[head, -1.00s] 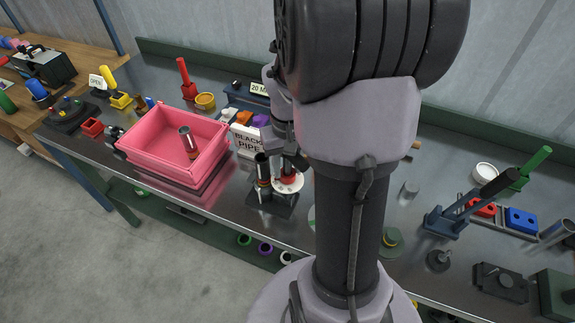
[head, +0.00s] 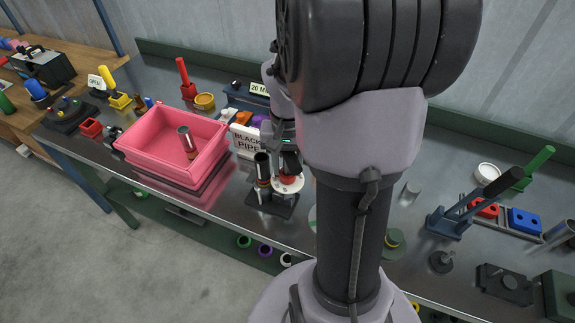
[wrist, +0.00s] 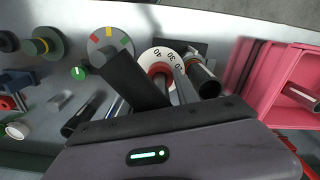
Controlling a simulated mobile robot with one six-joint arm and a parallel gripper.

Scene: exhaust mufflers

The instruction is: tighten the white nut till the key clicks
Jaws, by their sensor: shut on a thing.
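A white disc (head: 288,184) with a red centre stands on a dark fixture (head: 271,204) on the bench. In the wrist view the disc (wrist: 150,58) carries the numbers 40, 30 and 20 and has a red ring inside. My gripper (head: 290,163) is right above the disc. In the wrist view my gripper (wrist: 158,78) is shut on a slim metal piece, apparently the key, largely hidden between the fingers. A dark open tube (head: 263,168) stands beside the disc on the same fixture. I cannot make out the nut's threads or seating.
A pink bin (head: 150,153) holding a metal pipe (head: 188,142) stands to the left. A "BLACK PIPE" sign (head: 247,140) is close behind the fixture. A lever press (head: 450,222) and a blue block (head: 523,221) are at right. Coloured rings hang under the bench edge.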

